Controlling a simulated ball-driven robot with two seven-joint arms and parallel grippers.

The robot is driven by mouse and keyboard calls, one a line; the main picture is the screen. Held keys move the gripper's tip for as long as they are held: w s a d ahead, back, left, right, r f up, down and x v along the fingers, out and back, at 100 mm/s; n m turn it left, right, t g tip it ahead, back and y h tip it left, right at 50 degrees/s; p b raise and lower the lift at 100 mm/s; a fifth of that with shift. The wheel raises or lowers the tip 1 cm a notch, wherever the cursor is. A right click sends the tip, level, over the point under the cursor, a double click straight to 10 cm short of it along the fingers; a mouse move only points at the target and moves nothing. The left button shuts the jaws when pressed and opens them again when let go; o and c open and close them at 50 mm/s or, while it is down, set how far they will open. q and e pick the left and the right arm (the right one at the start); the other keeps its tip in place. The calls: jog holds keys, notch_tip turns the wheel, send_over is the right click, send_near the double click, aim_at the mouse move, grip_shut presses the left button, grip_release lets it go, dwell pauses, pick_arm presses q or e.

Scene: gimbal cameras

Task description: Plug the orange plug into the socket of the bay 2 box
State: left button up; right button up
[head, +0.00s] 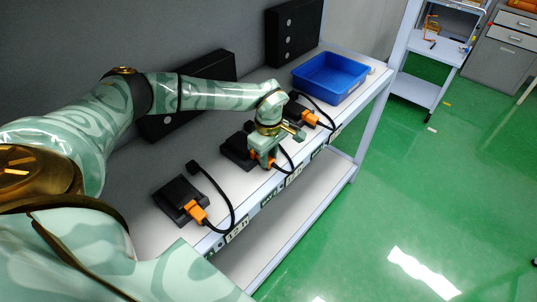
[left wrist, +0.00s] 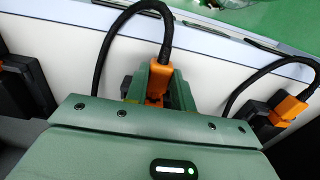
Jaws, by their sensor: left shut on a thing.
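Three black boxes stand along the shelf: a near one (head: 176,196), a middle one (head: 236,152) and a far one (head: 293,109). The bay labels on the shelf edge are too small to read surely. My left gripper (head: 264,158) is at the middle box, shut on an orange plug. In the left wrist view the orange plug (left wrist: 158,82) sits between the green fingers, with its black cable (left wrist: 118,27) looping from its back. The gripper hides the socket, so I cannot tell whether the plug is in it. My right gripper is not in view.
An orange plug (head: 196,211) is at the near box and another (head: 309,118) at the far box, each with a looping black cable. A blue bin (head: 330,78) stands at the shelf's far end. Dark panels (head: 207,66) stand behind. Green floor (head: 420,180) is clear at right.

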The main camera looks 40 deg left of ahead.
pick_arm(q)
jog(key=shift+a, duration=0.95)
dwell(0.4)
jog(key=o, duration=1.1)
jog(key=shift+a, duration=0.1)
notch_tip(320, 180, up, 16)
jog(key=shift+r+p, duration=0.1)
jog(key=shift+p, duration=1.15)
